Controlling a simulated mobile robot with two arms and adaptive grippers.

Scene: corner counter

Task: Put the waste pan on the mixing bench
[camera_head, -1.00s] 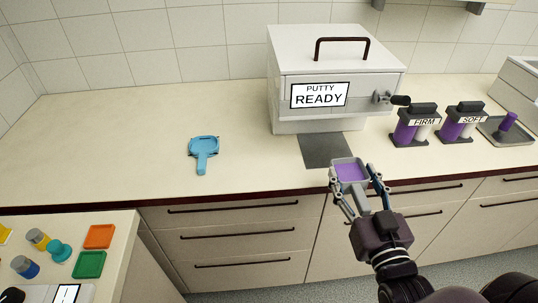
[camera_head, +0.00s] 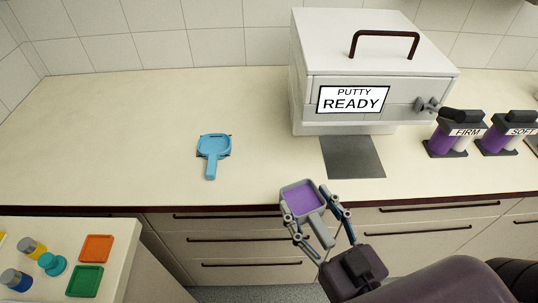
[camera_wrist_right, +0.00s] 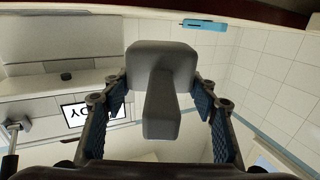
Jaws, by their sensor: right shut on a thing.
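My right gripper (camera_head: 322,226) is shut on the handle of a small grey pan (camera_head: 321,207) with a flat purple filling. It holds the pan in front of the counter's front edge, left of the dark mat. The wrist view shows the pan's grey underside and handle (camera_wrist_right: 162,100) between the two fingers. A light blue pan (camera_head: 211,169) lies on the cream counter (camera_head: 110,140), its handle toward me. No label shows which pan is the waste pan. My left gripper is not in view.
A white machine (camera_head: 350,70) marked "PUTTY READY" stands on the counter behind a dark mat (camera_head: 352,160). FIRM (camera_head: 455,138) and SOFT (camera_head: 505,138) dispensers stand to its right. A nearer bench (camera_head: 120,245) at lower left holds orange and green squares and small containers.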

